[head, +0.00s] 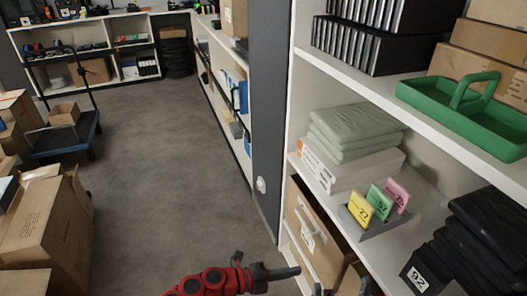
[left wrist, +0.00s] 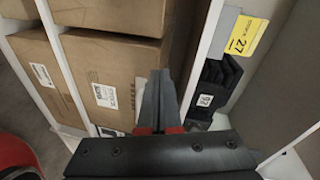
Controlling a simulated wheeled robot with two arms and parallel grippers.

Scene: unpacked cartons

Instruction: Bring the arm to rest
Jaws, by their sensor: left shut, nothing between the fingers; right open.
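My left gripper (head: 292,271) is at the end of the red arm at the bottom of the head view, pointing right toward the shelf unit. In the left wrist view its fingers (left wrist: 159,80) are together with nothing between them, in front of cardboard boxes (left wrist: 115,75). My right gripper (head: 342,290) shows only as two dark fingertips, apart, at the bottom edge of the head view. It looks empty; the rest of it is out of frame.
The white shelf unit (head: 440,120) on the right holds a green tray (head: 470,125), folded cloths (head: 350,130), number cards (head: 362,208), black folded items and boxes (head: 310,232). Cartons (head: 45,225) and a blue cart (head: 70,135) stand left. The middle floor is clear.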

